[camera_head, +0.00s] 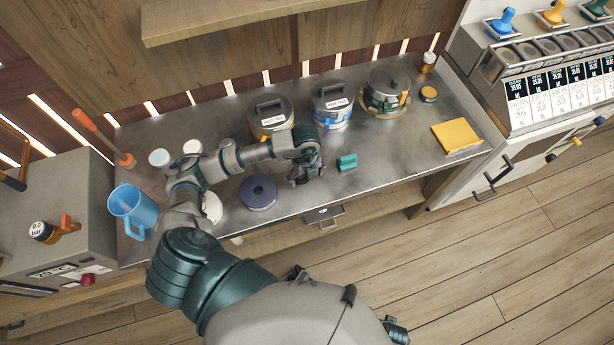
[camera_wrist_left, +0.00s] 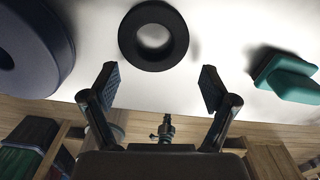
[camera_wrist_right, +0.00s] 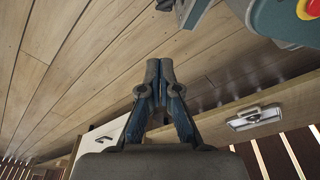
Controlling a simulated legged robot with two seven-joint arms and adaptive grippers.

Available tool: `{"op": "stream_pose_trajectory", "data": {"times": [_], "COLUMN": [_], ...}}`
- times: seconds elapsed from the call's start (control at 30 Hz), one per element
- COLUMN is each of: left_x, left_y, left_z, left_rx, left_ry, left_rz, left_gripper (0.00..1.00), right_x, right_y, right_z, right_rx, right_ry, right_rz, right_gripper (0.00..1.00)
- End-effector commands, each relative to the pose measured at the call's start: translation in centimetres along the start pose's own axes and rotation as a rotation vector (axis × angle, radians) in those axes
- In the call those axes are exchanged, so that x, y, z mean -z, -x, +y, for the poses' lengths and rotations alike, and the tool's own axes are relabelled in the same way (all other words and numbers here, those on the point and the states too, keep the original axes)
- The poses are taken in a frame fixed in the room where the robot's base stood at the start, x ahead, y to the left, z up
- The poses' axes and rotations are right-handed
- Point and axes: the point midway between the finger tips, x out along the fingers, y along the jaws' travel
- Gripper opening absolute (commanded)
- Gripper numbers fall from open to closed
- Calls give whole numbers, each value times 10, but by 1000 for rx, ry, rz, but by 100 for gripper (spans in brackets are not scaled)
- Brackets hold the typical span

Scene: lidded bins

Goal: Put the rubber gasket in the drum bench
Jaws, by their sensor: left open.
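The rubber gasket is a black ring (camera_wrist_left: 153,63) on the steel bench, just ahead of my left gripper (camera_wrist_left: 160,84) in the left wrist view. The gripper is open, with its fingers apart and nothing between them. In the head view my left gripper (camera_head: 306,178) hangs low over the bench and hides the gasket. Three lidded drums stand at the back: a left one (camera_head: 270,121), a blue-banded middle one (camera_head: 333,112) and a right one (camera_head: 385,92) in a tan ring. Their labels are unreadable. My right gripper (camera_wrist_right: 160,72) is shut and empty, over the floor.
A dark blue disc (camera_head: 258,194) lies left of the left gripper, and a teal block (camera_head: 347,162) right of it. A blue jug (camera_head: 134,210) and white-topped jars stand left. A yellow pad (camera_head: 456,135) lies right. The bench between block and pad is clear.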

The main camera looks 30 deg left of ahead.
Motion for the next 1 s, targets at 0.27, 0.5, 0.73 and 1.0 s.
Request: {"op": "stream_pose_trajectory", "data": {"times": [0.27,0.5,0.73,1.0], "left_x": [-1,2,0,0], "left_y": [61,103,113,112], "left_z": [-1,-2,0,0], "left_rx": [6,2,1,1], "left_ry": [1,0,1,1], "left_rz": [-4,-5,-1,-1], "left_gripper": [86,86,86,86], "right_x": [-17,-25,-27,-27], "right_y": [-12,-20,-22,-22], "right_z": [-5,-3,-3,-3], "right_rx": [6,8,4,3], "right_ry": [3,3,5,4], "right_rz": [-12,-15,-19,-19], "right_gripper": [0,0,0,0]}}
